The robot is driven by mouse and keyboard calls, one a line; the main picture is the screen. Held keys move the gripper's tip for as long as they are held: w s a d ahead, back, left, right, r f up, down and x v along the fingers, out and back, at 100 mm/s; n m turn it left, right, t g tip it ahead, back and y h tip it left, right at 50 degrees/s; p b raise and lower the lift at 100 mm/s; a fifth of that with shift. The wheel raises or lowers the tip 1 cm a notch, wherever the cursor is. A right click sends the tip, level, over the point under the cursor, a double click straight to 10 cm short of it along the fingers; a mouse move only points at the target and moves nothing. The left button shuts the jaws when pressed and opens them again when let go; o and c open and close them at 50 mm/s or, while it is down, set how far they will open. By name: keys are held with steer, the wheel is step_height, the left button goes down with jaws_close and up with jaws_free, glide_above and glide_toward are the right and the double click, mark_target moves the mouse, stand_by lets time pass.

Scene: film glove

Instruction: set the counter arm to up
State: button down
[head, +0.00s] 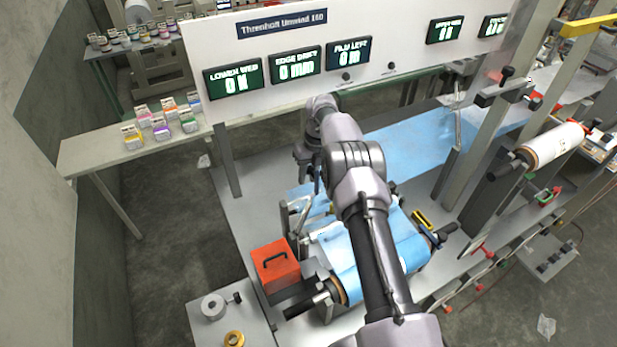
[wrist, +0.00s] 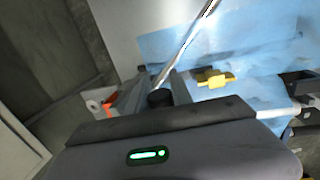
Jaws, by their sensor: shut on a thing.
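A bright metal rod with a dark knob, which looks like the counter arm (wrist: 186,48), rises slanting up and right in the wrist view. Its dark knob (wrist: 160,98) sits at the front edge of my gripper's housing. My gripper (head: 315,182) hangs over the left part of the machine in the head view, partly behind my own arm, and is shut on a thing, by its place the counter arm. The blue film (head: 372,243) lies just beyond and below the gripper.
An orange box (head: 275,265) stands left of the film roll. A white panel with green displays (head: 297,66) runs behind the arm. A yellow piece (wrist: 215,78) lies on the film. Posts and a white roll (head: 550,144) stand to the right.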

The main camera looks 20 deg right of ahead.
steer(key=shift+s+f, duration=0.1)
steer(key=shift+f, duration=0.05)
steer(key=c, duration=1.1)
jaws_free()
steer(key=shift+c, duration=0.2)
steer(key=shift+r, duration=0.5)
step_height(320, 180, up, 16)
steer(key=d+p, duration=0.2)
steer(key=p, duration=0.1)
steer(key=shift+d+r, duration=0.2)
steer(key=shift+d, duration=0.15)
steer(key=shift+s, duration=0.1)
steer(key=shift+c, duration=0.2)
